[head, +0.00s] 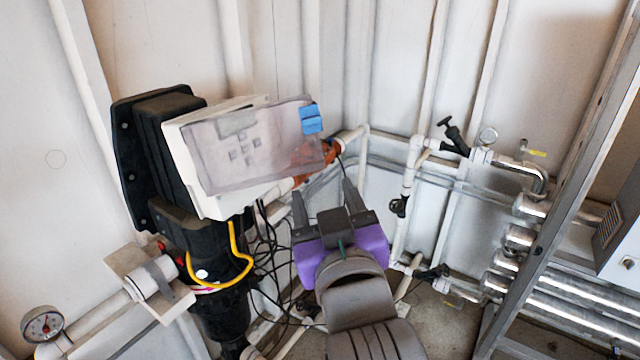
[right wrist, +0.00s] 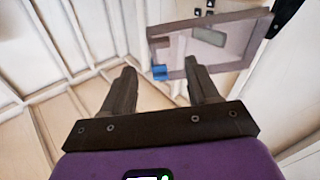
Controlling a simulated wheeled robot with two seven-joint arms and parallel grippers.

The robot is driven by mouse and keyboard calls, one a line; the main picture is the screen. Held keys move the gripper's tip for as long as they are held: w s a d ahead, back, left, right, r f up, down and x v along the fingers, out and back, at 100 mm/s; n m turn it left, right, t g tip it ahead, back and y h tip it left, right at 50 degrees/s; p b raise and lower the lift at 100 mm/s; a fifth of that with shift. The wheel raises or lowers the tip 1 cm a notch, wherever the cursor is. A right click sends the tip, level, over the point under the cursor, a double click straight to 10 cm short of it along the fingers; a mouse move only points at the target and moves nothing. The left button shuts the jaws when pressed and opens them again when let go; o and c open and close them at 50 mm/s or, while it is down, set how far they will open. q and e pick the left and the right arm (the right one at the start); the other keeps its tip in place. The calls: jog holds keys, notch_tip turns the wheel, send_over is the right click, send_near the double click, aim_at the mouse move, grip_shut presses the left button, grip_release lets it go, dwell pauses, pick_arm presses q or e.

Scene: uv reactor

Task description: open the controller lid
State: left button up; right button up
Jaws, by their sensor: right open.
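The controller (head: 205,207) is a pale box on a black mount at left centre in the head view. Its see-through grey lid (head: 222,170) covers the front, with a keypad showing through. The lid's right side reaches past the pale box; I cannot tell how far it stands off. A blue tab (head: 311,118) sits at the lid's upper right corner. My right gripper (head: 322,190) is open and empty, below and right of the lid. In the right wrist view the lid (right wrist: 232,52) and blue tab (right wrist: 159,73) show ahead of the open fingers. My left gripper is out of view.
Black and yellow cables (head: 240,272) hang below the controller. An orange part (head: 328,153) on a pipe lies behind the lid's right edge. Another gauge (head: 43,324) is at lower left.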

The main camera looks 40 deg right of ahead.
jog(key=shift+s+a, duration=0.2)
jog(key=shift+s, duration=0.15)
